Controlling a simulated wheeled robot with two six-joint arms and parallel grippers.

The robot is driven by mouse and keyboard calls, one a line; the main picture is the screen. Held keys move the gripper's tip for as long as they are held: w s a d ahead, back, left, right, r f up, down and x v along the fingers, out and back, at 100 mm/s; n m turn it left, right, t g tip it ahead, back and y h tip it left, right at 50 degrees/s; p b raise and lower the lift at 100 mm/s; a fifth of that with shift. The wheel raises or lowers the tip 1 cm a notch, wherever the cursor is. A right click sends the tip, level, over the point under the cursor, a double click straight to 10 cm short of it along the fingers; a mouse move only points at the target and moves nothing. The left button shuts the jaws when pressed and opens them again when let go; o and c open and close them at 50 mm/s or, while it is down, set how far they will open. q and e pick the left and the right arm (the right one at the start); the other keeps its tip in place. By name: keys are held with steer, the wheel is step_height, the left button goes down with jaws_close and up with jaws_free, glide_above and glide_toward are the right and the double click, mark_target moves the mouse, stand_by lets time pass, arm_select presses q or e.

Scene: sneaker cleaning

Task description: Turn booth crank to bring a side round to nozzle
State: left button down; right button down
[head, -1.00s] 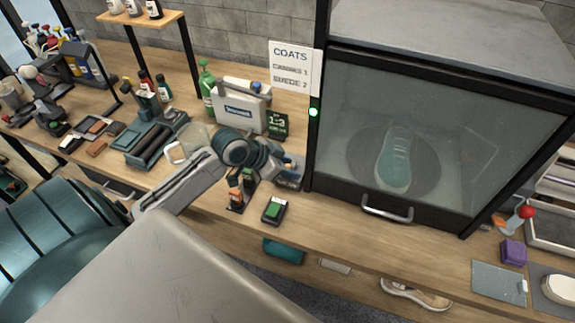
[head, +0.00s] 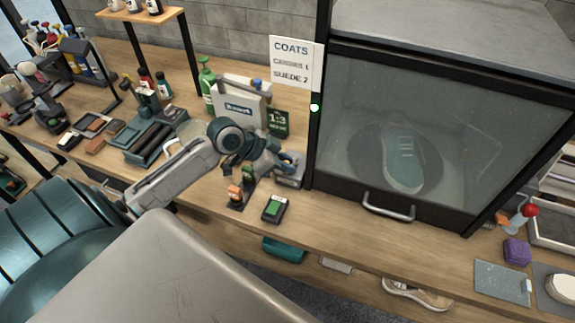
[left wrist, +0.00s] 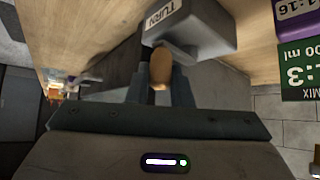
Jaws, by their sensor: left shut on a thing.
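The grey crank box marked TURN (left wrist: 205,28) shows in the left wrist view; in the head view the crank box (head: 290,181) stands at the booth's left front corner, partly hidden by my arm. My left gripper (left wrist: 160,78) is shut on the crank's tan knob (left wrist: 161,66). In the head view the left gripper (head: 279,161) is over the box, and the knob is hard to make out. The booth (head: 440,80) has its glass front down. Inside, a teal sneaker (head: 404,162) lies on a round dark turntable (head: 362,168). My right gripper is not in view.
A COATS sign (head: 296,62) hangs at the booth's left post. A white case (head: 240,105) and a green 1:3 card (head: 278,122) stand behind my gripper.

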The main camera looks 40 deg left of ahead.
arm_select(q)
steer(key=m+g+b, duration=0.1)
steer(key=m, duration=0.1)
steer(key=a+m+g+h+b, duration=0.1)
steer(key=b, duration=0.1)
steer(key=a+m+g+h+b, duration=0.1)
steer(key=m+b, duration=0.1)
steer(key=shift+w+a+f+m, duration=0.15)
steer(key=shift+w+a+m, duration=0.1)
steer(key=shift+w+m, duration=0.05)
steer(key=m+g+b, duration=0.1)
steer(key=a+m+g+h+b, duration=0.1)
steer(key=m, duration=0.1)
steer(key=shift+w+a+g+b, duration=0.1)
steer(key=shift+w+g+b, duration=0.2)
steer(key=shift+w+g, duration=0.1)
steer(key=shift+w+a+m+g+b, duration=0.2)
steer(key=shift+m+g+b, duration=0.2)
steer(key=shift+m+g, duration=0.3)
steer(key=shift+w+a+m+g+b, duration=0.2)
steer(key=shift+m+g+b, duration=0.25)
steer(key=shift+m, duration=0.45)
steer(key=c, duration=1.3)
jaws_free()
